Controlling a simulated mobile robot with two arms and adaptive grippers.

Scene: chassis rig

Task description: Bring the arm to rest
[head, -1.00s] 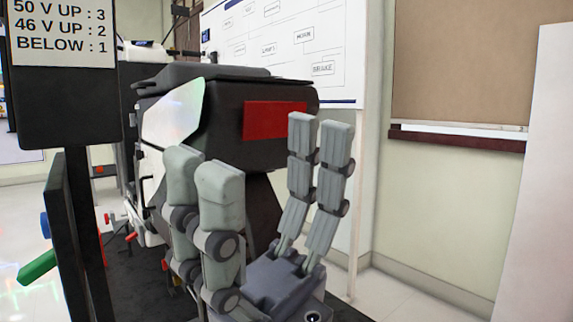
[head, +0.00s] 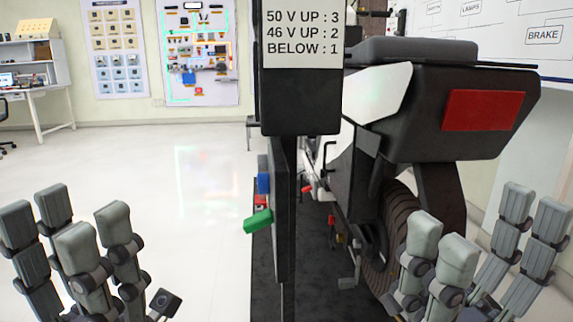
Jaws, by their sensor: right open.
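My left gripper (head: 64,222) is in the lower left of the head view, fingers pointing up. Its finger pairs are apart with nothing between them, over the pale floor. My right gripper (head: 488,225) is in the lower right, fingers up, open and empty. It shows in front of the rear wheel and tail of a dark motorcycle-like machine (head: 455,95) with a red rear panel. Whether it touches the machine cannot be told, but no contact shows. The lower parts of both grippers are cut off by the frame's bottom edge.
A black post with a sign (head: 302,35) reading "50 V UP : 3, 46 V UP : 2, BELOW : 1" stands between my grippers. A panel on it carries a green handle (head: 258,221) and a blue part (head: 263,183). The floor (head: 170,190) at left is clear.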

